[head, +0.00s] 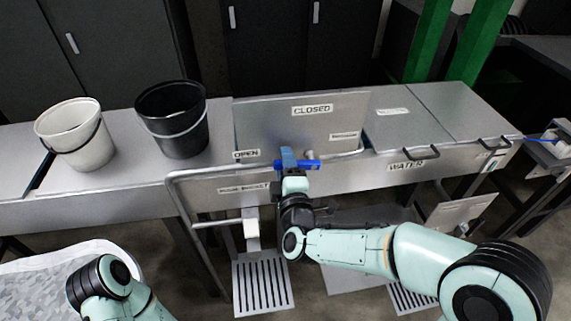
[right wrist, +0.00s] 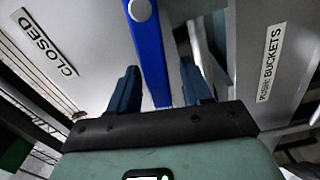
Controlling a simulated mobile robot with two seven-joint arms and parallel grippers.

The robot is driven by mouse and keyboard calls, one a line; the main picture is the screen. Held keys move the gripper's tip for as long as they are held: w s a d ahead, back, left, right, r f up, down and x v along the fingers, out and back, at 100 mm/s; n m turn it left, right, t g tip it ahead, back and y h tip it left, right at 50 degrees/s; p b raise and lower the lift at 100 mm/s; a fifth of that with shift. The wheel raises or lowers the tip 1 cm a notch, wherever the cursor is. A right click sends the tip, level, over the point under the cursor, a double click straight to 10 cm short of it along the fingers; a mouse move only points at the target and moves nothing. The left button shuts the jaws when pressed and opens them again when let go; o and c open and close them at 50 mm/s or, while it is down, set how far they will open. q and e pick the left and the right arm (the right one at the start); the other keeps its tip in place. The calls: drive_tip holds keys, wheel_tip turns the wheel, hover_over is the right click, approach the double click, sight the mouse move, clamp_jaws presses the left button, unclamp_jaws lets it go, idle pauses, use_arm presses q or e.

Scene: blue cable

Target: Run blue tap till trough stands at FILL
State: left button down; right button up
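The blue tap lever (head: 311,164) lies about level on the front of the metal stand, between an OPEN plate (head: 246,154) on the left and a CLOSED plate (head: 312,109) above. My right gripper (head: 288,158) is at the lever and hides part of it. In the right wrist view the blue lever (right wrist: 150,55) runs between the two spread fingers of my right gripper (right wrist: 160,88), closer to the left finger. My left arm shows at bottom left, its gripper out of sight. The water level and a FILL mark cannot be made out.
A white bucket (head: 76,135) and a black bucket (head: 174,119) stand on the bench at left. A bent metal rail (head: 180,200) juts out in front of the stand. A WATER plate (head: 406,166) is on the bench front at right. Slotted grates (head: 262,284) lie below.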

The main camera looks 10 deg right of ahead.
drive_tip(key=shift+s, duration=0.1)
use_arm(q)
drive_tip(key=s+f+b, duration=0.2)
drive_tip(key=f, duration=0.1)
drive_tip(key=shift+s+f, duration=0.1)
drive_tip(key=shift+s, duration=0.05)
use_arm(e)
drive_tip(key=s, duration=1.3)
drive_tip(key=shift+s+d, duration=0.15)
drive_tip(key=shift+d, duration=0.05)
idle(6.0)
